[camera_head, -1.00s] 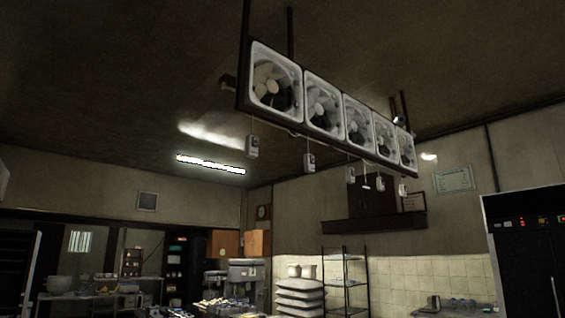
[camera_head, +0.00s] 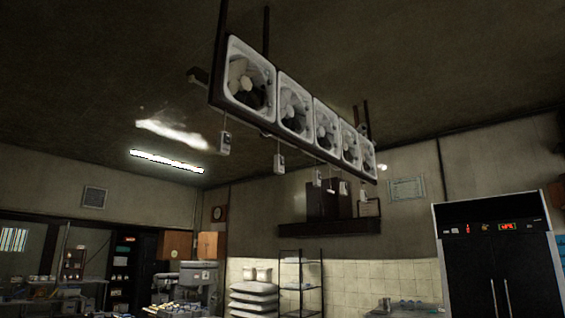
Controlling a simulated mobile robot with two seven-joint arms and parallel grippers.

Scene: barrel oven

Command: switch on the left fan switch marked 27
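Several white square fans sit side by side in a dark frame hung from the ceiling; the nearest is the left fan (camera_head: 248,78). Small pale switch boxes hang on cords below the frame. The leftmost switch box (camera_head: 224,143) hangs under the left fan, and a second switch box (camera_head: 279,163) hangs to its right. The others hang further right and look smaller. The number 27 is too small to read on any of them. Neither of my grippers shows in this view.
A black oven cabinet (camera_head: 499,265) with a lit red display stands at the right. A wire rack (camera_head: 301,285) and stacked white sacks (camera_head: 254,298) stand against the tiled wall. A mixer (camera_head: 198,278) and shelving are at the lower left.

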